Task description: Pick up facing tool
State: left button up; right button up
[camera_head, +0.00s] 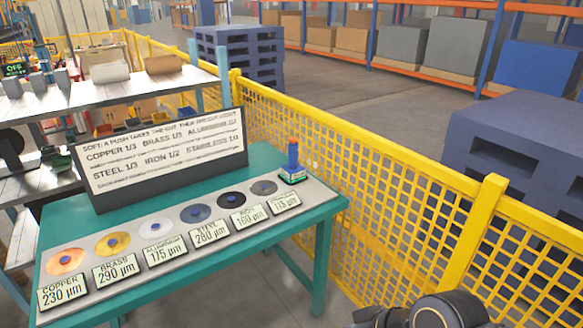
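A small upright tool with a blue body, an orange top and a dark green base (292,160) stands at the far right end of a grey strip (140,277) on a teal table (335,205); it looks like the facing tool. The strip holds a row of round discs with blue centres, from the copper disc (56,264) to a dark grey disc (264,188). Labels with micron values stand in front of them. A dark part of my arm shows at the bottom right edge, well apart from the tool. Neither gripper is in view.
A sign board (160,160) with material ratios stands behind the discs. A yellow mesh fence (390,180) runs close behind and right of the table. A white-topped shelf table (140,85) stands at the back left. Blue pallets (535,160) lie beyond the fence.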

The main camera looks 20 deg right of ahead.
aim_at(293, 172)
jog(key=i+l, duration=0.2)
jog(key=l, duration=0.15)
jog(key=i+l+u, duration=0.1)
jog(key=i+l, duration=0.35)
jog(key=l, duration=0.25)
jog(key=i+l+u, duration=0.1)
jog(key=i+l, duration=0.3)
jog(key=l, duration=0.3)
jog(key=i+l+u, duration=0.1)
jog(key=i+l, duration=0.15)
jog(key=l, duration=0.1)
